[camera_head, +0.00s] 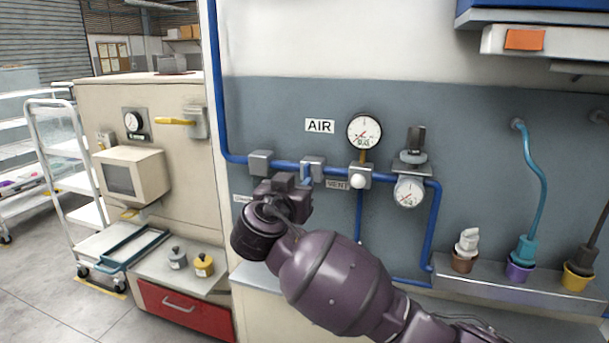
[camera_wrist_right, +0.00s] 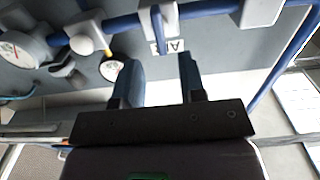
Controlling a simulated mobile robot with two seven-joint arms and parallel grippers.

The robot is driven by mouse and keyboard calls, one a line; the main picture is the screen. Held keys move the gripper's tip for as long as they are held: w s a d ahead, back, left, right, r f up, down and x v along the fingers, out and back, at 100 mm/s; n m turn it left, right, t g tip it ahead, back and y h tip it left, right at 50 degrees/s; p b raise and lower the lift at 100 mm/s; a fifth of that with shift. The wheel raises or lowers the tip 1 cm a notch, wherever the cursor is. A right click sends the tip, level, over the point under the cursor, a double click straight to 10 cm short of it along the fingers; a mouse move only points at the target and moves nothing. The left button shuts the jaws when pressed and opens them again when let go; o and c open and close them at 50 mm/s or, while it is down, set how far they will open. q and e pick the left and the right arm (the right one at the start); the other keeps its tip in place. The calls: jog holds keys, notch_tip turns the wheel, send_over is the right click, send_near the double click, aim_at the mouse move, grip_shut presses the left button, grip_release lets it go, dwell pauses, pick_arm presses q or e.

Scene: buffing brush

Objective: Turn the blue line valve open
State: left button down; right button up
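The blue air pipe (camera_head: 338,178) runs across the grey wall panel below the AIR label. A grey valve block (camera_head: 313,163) sits on it with a short blue lever (camera_head: 307,181); the lever also shows in the right wrist view (camera_wrist_right: 158,32). My right gripper (camera_head: 290,184) is in front of the pipe, just beside the lever, and partly covers the area below the valve. In the right wrist view, my right gripper (camera_wrist_right: 159,62) has its two fingers apart with nothing between them, and the lever lies beyond the tips. My left gripper is not in view.
A round gauge (camera_head: 364,132) and a white knob (camera_head: 357,181) by the VENT label are right of the valve. A regulator (camera_head: 411,180) is further right. Another grey block (camera_head: 260,162) is on the pipe to the left. A metal shelf (camera_head: 500,285) is lower right.

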aim_at(305, 176)
jog(key=shift+p+x, duration=0.3)
jog(key=shift+x, duration=2.35)
grip_shut()
